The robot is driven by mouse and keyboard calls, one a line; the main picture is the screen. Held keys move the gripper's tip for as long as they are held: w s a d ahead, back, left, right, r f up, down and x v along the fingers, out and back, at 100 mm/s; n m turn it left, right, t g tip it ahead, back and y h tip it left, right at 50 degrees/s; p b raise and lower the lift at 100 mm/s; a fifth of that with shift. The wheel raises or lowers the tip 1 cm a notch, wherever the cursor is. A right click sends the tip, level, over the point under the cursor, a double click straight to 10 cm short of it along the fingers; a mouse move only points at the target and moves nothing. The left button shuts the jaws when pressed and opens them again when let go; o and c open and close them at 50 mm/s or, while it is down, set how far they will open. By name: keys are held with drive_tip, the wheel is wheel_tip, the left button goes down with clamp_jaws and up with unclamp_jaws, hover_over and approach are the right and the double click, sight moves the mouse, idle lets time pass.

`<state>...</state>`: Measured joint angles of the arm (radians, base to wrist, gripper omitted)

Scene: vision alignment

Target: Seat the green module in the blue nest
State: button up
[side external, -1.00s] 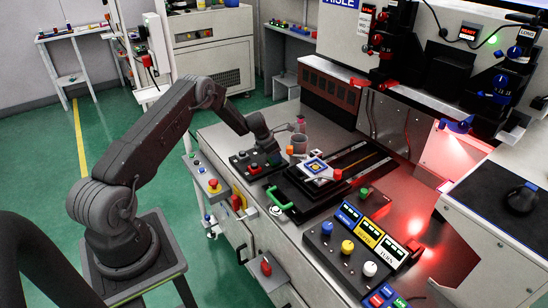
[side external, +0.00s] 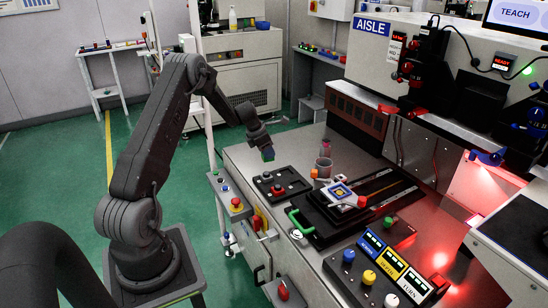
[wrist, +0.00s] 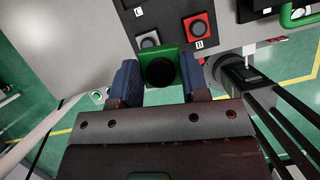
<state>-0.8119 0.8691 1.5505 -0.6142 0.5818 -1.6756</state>
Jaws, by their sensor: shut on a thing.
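My gripper (wrist: 158,80) is shut on the green module (wrist: 158,65), a small green block with a dark round face, between its two blue fingers. In the side view my gripper (side external: 265,147) hangs above the left front edge of the bench, with the module (side external: 268,154) small and dark at its tip. A blue square frame (side external: 341,191), which looks like the blue nest, sits on a pale plate on the black slide to the right of my gripper. The nest is not seen in the wrist view.
A black button box (side external: 280,187) lies below and right of my gripper. A box with coloured knobs (side external: 365,275) stands at the front.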

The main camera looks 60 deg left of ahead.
wheel_tip(320, 180, up, 7)
drive_tip(key=shift+f, duration=0.1)
drive_tip(key=shift+w+d+m, duration=0.3)
drive_tip(key=shift+w+d, duration=0.05)
drive_tip(key=shift+w, duration=0.05)
drive_tip(key=w+d+m+g+h, duration=0.2)
drive_tip(key=w+d+m, duration=0.55)
drive_tip(key=d, duration=0.45)
drive_tip(key=w+d+m+g+h, duration=0.2)
drive_tip(key=w+d+m, duration=0.5)
drive_tip(key=d, duration=0.5)
drive_tip(key=shift+m, duration=0.55)
drive_tip(key=f, duration=0.2)
drive_tip(key=s+f, duration=0.1)
drive_tip(key=f, duration=0.1)
drive_tip(key=shift+s+a+f, duration=0.1)
drive_tip(key=shift+f, duration=0.4)
drive_tip(key=shift+f, duration=0.1)
drive_tip(key=shift+f, duration=2.2)
